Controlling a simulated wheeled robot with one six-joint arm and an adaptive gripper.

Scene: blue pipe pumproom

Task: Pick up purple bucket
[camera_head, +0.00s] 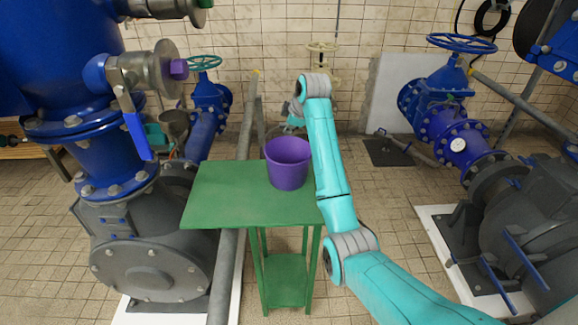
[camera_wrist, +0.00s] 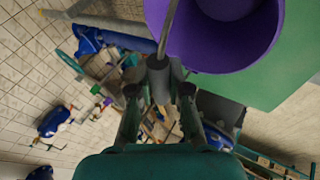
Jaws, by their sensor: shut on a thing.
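The purple bucket (camera_head: 288,168) is upright at the right side of the green table (camera_head: 225,195). I cannot tell whether its base touches the top. My gripper (camera_head: 291,110) is above and behind the bucket, partly hidden by my arm. In the wrist view, my gripper (camera_wrist: 158,80) is shut on the bucket's thin metal handle, which runs up between the fingertips. The bucket (camera_wrist: 268,45) fills the upper right there, with its open inside showing. The green table (camera_wrist: 285,85) shows beside it.
Blue valve pipework (camera_head: 455,135) and a dark pump (camera_head: 535,215) stand on the right. The left part of the tabletop is clear. Tiled floor is open between the table and the right-hand pump.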

